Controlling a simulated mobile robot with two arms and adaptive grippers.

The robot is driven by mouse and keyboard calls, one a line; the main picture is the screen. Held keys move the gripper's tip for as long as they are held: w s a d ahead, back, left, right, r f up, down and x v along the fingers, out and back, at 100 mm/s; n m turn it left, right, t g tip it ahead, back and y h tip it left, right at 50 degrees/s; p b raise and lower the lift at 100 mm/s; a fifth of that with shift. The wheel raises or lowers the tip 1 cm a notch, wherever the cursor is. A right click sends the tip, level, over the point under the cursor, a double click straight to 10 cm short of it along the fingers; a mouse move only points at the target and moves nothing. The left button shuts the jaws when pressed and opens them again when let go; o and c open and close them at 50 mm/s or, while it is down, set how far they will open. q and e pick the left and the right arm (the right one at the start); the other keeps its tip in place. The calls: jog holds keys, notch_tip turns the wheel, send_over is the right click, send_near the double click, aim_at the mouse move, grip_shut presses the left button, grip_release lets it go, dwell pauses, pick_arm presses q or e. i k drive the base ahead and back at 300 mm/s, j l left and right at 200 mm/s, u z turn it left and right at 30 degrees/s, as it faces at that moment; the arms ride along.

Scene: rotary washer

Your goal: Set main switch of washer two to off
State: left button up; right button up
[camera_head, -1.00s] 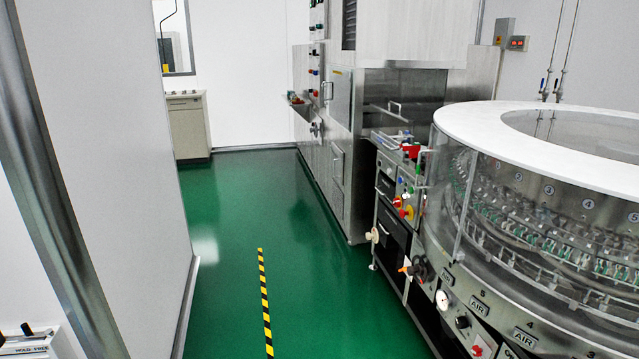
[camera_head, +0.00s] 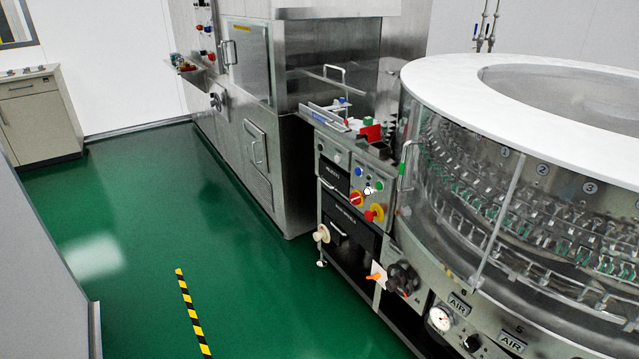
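A round rotary washer (camera_head: 440,95) with a white top ring and clear side panels fills the right of the view. A control panel (camera_head: 371,172) stands at its left side, with small coloured buttons. I cannot tell which unit is washer two from any label. Neither of my grippers is in view.
A steel cabinet machine (camera_head: 262,110) with doors and a handwheel stands behind the panel. A beige cabinet (camera_head: 38,118) is at the far left. A white wall panel (camera_head: 38,270) edges the near left. The green floor with a yellow-black stripe (camera_head: 192,310) is open between.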

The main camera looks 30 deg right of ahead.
aim_at(354, 198)
jog(key=i+j+z, duration=0.15)
jog(key=i+z, duration=0.3)
jog(key=i, duration=0.15)
jog(key=i+j+z, duration=0.4)
jog(key=i, duration=0.15)
jog(key=i+j+z, duration=0.45)
jog(key=i+l, duration=0.05)
jog(key=i, duration=0.05)
